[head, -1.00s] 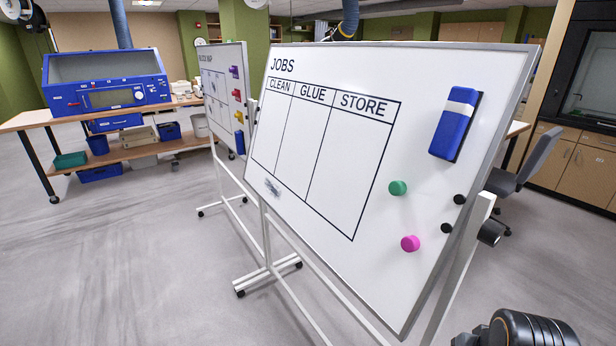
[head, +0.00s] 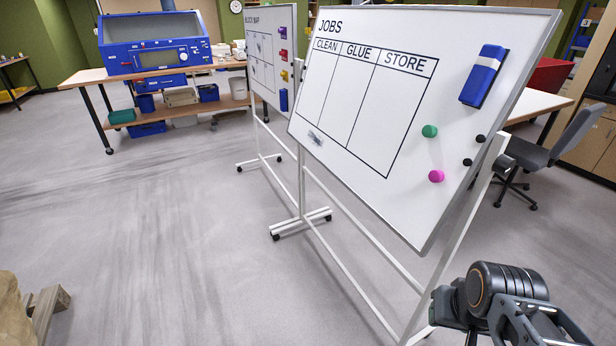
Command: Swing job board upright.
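The job board (head: 345,135) is a white whiteboard headed JOBS, with columns CLEAN, GLUE and STORE. It is tilted in its white wheeled stand (head: 455,225), its face leaning back. A blue eraser (head: 484,77), a green magnet (head: 430,131), a magenta magnet (head: 437,176) and two black knobs or magnets (head: 467,162) are on its right side. A dark smudge shows near its lower left. My arm shows at the lower right, in front of and apart from the board. My gripper's fingertips are not visible.
A second board (head: 270,55) on a wheeled stand is behind, at left. A workbench with a blue cabinet (head: 155,45) stands at the back left. A grey chair (head: 550,150) is at right. A wooden pallet (head: 45,312) is at lower left. Open floor lies left of the boards.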

